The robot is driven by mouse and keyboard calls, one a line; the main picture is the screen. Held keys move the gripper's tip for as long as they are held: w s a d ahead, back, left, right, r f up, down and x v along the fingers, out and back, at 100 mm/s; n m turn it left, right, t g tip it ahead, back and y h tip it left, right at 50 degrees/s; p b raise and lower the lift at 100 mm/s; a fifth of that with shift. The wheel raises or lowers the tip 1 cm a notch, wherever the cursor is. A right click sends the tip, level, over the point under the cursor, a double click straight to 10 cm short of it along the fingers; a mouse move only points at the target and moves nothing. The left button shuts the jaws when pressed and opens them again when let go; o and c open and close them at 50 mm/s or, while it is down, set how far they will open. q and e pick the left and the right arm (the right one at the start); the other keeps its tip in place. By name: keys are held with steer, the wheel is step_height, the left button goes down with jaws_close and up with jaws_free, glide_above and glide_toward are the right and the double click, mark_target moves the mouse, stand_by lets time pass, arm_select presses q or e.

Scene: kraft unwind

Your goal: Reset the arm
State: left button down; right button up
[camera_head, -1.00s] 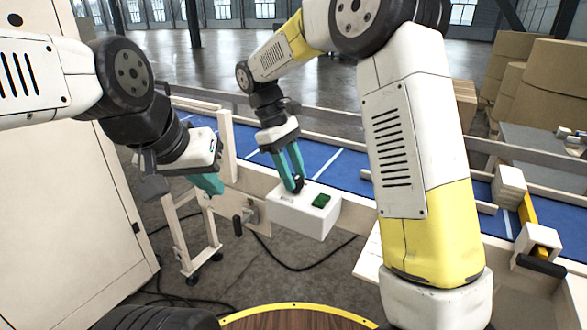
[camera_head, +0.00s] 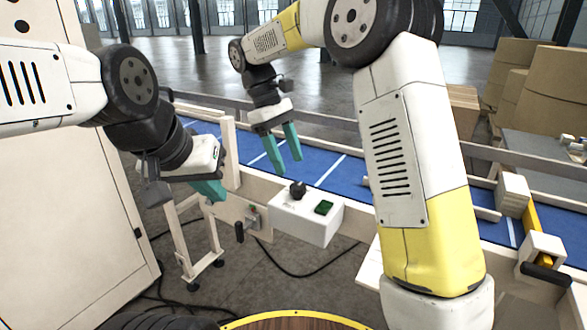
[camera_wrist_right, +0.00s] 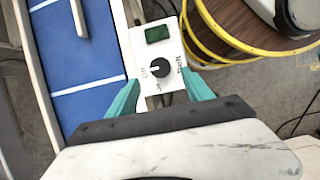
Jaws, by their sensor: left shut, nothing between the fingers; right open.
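My right gripper (camera_head: 285,157) is open and empty, with teal fingers. It hangs above and slightly behind the white control box (camera_head: 306,222), apart from its black knob (camera_head: 298,189). In the right wrist view the black knob (camera_wrist_right: 160,68) shows ahead of the open fingers, with nothing between them. A green button (camera_head: 323,207) sits beside the knob; it also shows in the wrist view (camera_wrist_right: 157,34). My left gripper (camera_head: 212,190) is shut and empty at the left, in front of the conveyor frame.
The blue conveyor belt (camera_head: 338,170) runs behind the box. A hand lever (camera_head: 247,228) sits left of the box. A stop bar with a black handle (camera_head: 543,273) is at the right. A yellow-rimmed drum (camera_wrist_right: 215,30) is near the box.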

steer(key=shift+v, duration=0.8)
steer(key=s+d+r+m+t+y, duration=0.1)
steer(key=s+d+m+t+y, duration=0.5)
steer(key=s+d+m, duration=0.5)
steer(key=shift+s+d+r+t, duration=0.25)
steer(key=shift+s+d+t, duration=0.95)
steer(key=shift+s+d, duration=2.4)
steer(key=shift+s+a, duration=0.5)
steer(key=shift+a, duration=0.05)
